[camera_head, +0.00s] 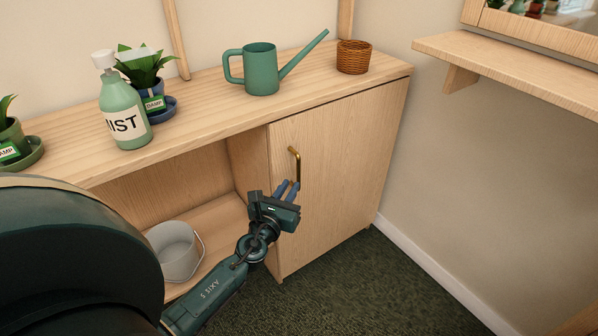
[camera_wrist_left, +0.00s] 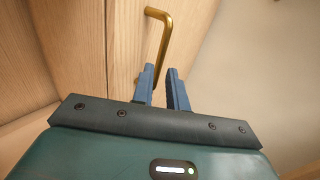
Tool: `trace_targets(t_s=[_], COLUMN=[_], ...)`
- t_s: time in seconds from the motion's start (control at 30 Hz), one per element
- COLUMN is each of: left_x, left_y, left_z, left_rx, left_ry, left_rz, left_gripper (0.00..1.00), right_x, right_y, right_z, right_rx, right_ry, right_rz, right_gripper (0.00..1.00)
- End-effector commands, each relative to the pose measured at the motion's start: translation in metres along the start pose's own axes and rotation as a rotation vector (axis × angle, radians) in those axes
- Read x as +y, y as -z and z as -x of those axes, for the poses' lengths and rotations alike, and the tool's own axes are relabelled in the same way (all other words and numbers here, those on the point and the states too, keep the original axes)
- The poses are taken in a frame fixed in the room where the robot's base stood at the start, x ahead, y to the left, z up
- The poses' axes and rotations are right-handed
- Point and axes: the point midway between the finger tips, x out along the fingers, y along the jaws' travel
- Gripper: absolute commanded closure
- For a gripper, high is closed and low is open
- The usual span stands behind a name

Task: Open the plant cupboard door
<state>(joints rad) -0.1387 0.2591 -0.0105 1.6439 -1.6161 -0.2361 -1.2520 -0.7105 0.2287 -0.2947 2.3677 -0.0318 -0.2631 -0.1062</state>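The plant cupboard door (camera_head: 342,160) is a plain light wood panel at the right end of the cabinet; it looks shut, flush with the front. Its upright brass handle (camera_head: 297,165) is near the door's left edge and also shows in the left wrist view (camera_wrist_left: 164,40). My left gripper (camera_head: 288,188) is at the handle's lower end. In the left wrist view its blue fingers (camera_wrist_left: 161,75) are close together, with the handle's lower part between or just behind them. I cannot tell whether they press on it. My right gripper is not in view.
On the cabinet top (camera_head: 205,105) stand a green watering can (camera_head: 262,70), a wicker pot (camera_head: 353,57), a mist bottle (camera_head: 124,115) and potted plants. Dark carpet (camera_head: 370,290) is clear before the door; a wall (camera_head: 470,150) rises at right.

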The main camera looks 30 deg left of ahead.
Motion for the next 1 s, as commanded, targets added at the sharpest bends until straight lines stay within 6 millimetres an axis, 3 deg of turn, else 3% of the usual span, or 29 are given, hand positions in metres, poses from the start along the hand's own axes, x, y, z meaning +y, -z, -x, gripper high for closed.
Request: trace_targets(t_s=[0.2,0.4,0.77,0.93,1.0], left_x=[0.000,0.000,0.000,0.000,0.000], left_y=[0.000,0.001,0.000,0.000,0.000], left_z=[-0.043,-0.063,-0.068,-0.067,-0.067], left_rx=[-0.002,0.000,0.000,0.000,0.000], left_ry=[-0.001,0.000,0.000,0.000,0.000], left_rz=[0.001,0.000,-0.001,-0.001,-0.001], left_gripper=[0.85,0.85,0.85,0.99,1.00], right_x=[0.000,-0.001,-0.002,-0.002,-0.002], right_y=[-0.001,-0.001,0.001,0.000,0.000], right_z=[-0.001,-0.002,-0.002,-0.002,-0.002], right_rx=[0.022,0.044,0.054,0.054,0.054], right_ry=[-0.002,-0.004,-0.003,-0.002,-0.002], right_rz=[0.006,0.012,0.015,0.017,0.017], right_gripper=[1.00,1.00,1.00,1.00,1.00])
